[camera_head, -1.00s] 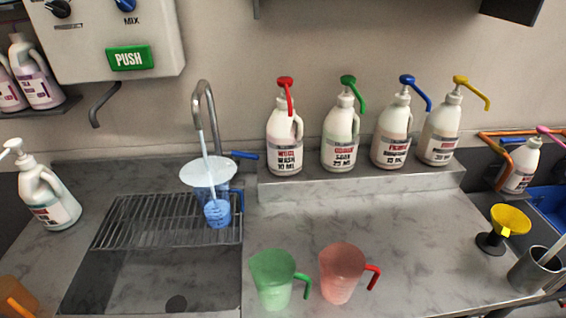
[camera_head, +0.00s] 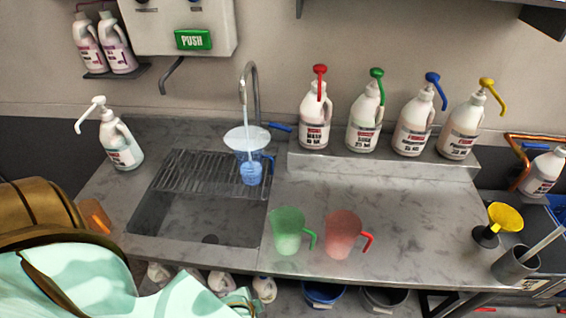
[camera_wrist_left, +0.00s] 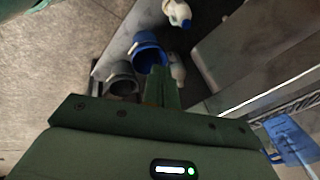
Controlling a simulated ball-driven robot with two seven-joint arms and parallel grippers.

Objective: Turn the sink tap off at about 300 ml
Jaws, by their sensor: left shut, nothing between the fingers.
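The sink tap (camera_head: 255,82) has a curved metal spout and a blue lever (camera_head: 281,127) pointing right. A pale water stream runs from the spout into a blue jug (camera_head: 266,166), which has a wide whitish disc at its top. The jug stands on the sink's wire rack; its lower part looks filled, but I cannot read the level. A blue jug (camera_wrist_left: 291,138) also shows at the right edge of the left wrist view. My left gripper (camera_wrist_left: 162,75) is shut and empty, away from the tap and low over the floor area. My right gripper is not in view.
A green jug (camera_head: 287,232) and a red jug (camera_head: 342,235) stand on the counter (camera_head: 400,205). Several pump bottles line the back ledge (camera_head: 385,165). A large brown and pale-teal shape (camera_head: 70,275) covers the lower left. Buckets (camera_wrist_left: 148,55) sit below the counter.

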